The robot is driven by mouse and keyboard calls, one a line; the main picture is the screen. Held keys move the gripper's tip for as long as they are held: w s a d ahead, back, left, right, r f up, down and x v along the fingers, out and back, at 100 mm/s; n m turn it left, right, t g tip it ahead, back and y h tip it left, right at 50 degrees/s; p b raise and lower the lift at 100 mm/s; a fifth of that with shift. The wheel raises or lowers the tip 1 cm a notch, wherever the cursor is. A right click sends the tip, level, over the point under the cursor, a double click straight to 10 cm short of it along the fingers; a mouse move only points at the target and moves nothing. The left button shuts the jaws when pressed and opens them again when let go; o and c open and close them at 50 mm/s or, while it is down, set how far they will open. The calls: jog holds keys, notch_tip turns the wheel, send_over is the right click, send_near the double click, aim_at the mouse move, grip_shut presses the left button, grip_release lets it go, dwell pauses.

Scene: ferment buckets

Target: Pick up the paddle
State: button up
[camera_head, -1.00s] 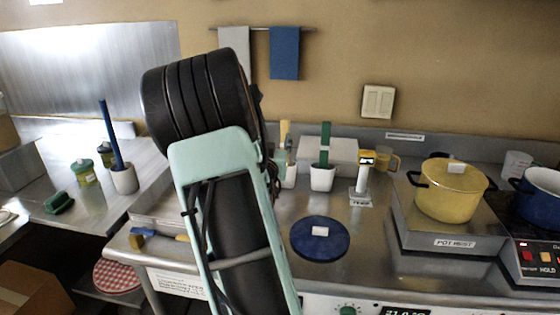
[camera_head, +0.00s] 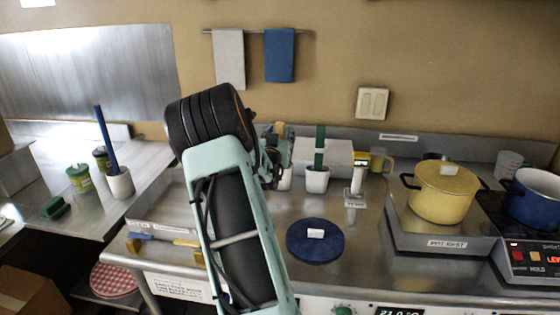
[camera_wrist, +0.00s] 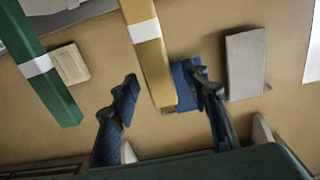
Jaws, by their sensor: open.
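My gripper (camera_head: 274,158) is open, beside the white cups at the back of the counter. In the wrist view its two dark fingers (camera_wrist: 165,82) are apart, with the end of a yellow handle (camera_wrist: 150,55) showing between them. Whether the fingers touch it is unclear. The yellow handle's top (camera_head: 280,128) shows above the gripper in the head view; its lower part is hidden. A green handle (camera_head: 320,145) stands upright in a white cup (camera_head: 317,180) just to the right. A blue handle (camera_head: 108,138) leans in another white cup (camera_head: 120,184) on the left counter.
A blue round lid (camera_head: 315,248) lies on the counter in front. A small stand with a display (camera_head: 357,183), a yellow mug (camera_head: 380,162) and a yellow pot (camera_head: 441,195) are to the right. Towels (camera_head: 279,55) hang behind on the wall.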

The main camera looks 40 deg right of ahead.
jog(key=shift+w+d, duration=0.35)
jog(key=shift+d, duration=0.05)
jog(key=shift+c, duration=0.4)
jog(key=c, duration=1.1)
grip_shut()
jog(key=shift+r, duration=0.1)
